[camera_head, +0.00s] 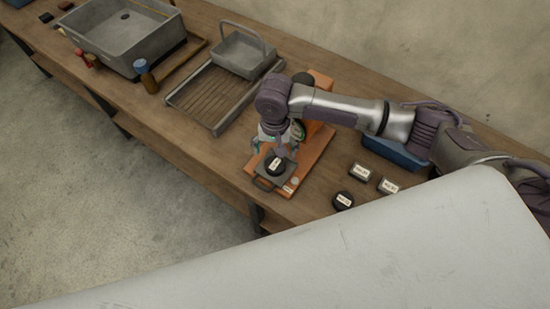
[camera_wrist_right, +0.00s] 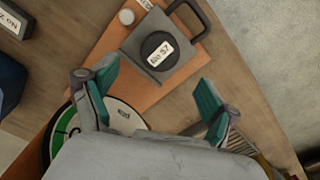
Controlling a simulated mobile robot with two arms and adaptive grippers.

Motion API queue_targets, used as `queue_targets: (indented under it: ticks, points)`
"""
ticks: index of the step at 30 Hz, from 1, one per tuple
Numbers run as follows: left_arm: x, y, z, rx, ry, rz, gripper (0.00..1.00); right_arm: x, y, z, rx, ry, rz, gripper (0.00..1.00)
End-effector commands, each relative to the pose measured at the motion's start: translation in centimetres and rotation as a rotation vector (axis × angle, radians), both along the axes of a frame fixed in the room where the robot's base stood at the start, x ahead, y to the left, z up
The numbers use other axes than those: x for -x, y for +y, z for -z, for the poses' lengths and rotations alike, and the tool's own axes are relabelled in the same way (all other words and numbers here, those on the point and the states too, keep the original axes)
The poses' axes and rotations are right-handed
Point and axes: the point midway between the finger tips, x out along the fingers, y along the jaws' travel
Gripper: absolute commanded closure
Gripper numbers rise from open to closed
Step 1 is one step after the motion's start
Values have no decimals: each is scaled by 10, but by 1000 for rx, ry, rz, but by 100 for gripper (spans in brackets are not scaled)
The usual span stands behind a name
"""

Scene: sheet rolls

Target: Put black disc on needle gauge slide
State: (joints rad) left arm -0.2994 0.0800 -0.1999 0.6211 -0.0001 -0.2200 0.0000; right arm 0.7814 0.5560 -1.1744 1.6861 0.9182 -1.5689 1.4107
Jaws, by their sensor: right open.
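A black disc (camera_head: 276,164) with a white label lies flat on the grey gauge slide (camera_head: 262,171), which has a loop handle at its front. In the right wrist view the disc (camera_wrist_right: 158,50) sits on the middle of the slide plate (camera_wrist_right: 134,42), its label facing up. My right gripper (camera_head: 276,146) is just above and behind the disc. The gauge's round white and green dial (camera_wrist_right: 112,118) is partly hidden by the gripper. My left gripper is not in view.
The gauge stands on an orange base (camera_head: 316,157). A ribbed tray (camera_head: 212,98), a grey basket (camera_head: 240,52) and a sink-like tub (camera_head: 125,35) are on the left.

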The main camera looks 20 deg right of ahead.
Motion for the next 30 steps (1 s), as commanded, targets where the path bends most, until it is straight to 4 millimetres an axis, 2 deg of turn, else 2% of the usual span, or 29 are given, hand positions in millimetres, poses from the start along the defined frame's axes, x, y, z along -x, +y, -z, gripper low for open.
queue_targets:
  ticks: [3,9,30]
  points:
    - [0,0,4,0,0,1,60,-1,0,-23,-2,-4,0,14]
    - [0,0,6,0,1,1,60,-1,0,-46,-1,-1,0,14]
    - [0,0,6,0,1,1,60,0,0,-50,0,0,0,14]
